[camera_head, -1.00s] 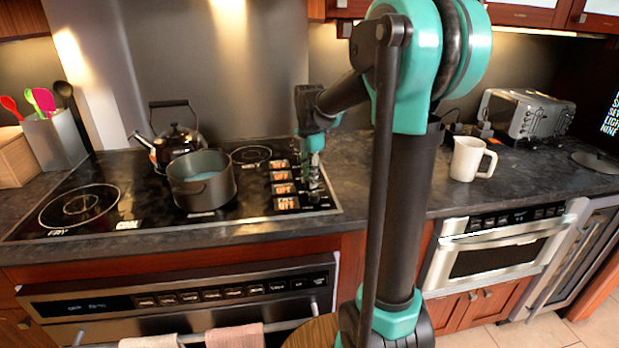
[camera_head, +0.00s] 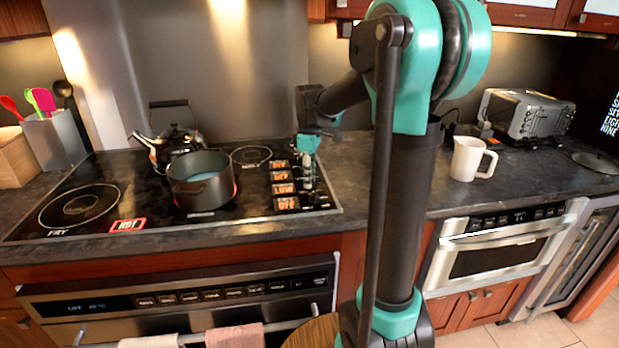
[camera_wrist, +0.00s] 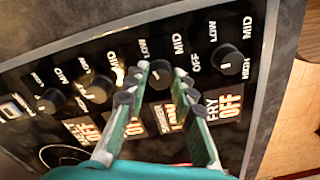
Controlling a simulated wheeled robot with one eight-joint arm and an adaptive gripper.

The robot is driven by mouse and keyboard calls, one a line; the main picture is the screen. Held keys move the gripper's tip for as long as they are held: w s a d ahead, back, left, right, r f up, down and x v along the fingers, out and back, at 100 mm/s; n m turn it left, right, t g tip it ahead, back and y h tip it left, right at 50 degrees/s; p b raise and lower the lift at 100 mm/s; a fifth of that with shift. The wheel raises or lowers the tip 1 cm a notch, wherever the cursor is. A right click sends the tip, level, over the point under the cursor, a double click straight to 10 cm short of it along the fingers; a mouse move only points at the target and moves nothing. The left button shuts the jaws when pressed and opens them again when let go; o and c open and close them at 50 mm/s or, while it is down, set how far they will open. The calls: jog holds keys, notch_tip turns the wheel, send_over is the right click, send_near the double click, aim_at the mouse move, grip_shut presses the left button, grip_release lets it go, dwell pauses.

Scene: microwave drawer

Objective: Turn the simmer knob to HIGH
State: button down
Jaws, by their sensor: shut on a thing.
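The simmer knob (camera_wrist: 160,73) is a dark round knob with a pale pointer mark. It sits between my fingertips in the wrist view, third from the left in the row. My gripper (camera_wrist: 161,78) is shut on it, and the fingers hide part of its sides. The simmer display (camera_wrist: 167,118) below it reads LOW, and so does the simmer display in the head view (camera_head: 284,188). In the head view my gripper (camera_head: 308,178) reaches down onto the knob row, with the knob itself hard to make out.
The fry knob (camera_wrist: 228,57) is close to the right, its display (camera_wrist: 222,106) reading OFF. Another knob (camera_wrist: 99,89) is close to the left. A dark pot (camera_head: 201,190) stands on a glowing burner, with a kettle (camera_head: 173,147) behind it. A white pitcher (camera_head: 467,158) stands farther right.

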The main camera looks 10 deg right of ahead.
jog(key=m, duration=1.3)
jog(key=shift+m, duration=0.4)
jog(key=m, duration=1.3)
jog(key=shift+m, duration=0.3)
jog(key=c, duration=1.3)
grip_release()
jog(key=shift+o, duration=0.2)
jog(key=shift+r, duration=0.1)
notch_tip(320, 180, up, 12)
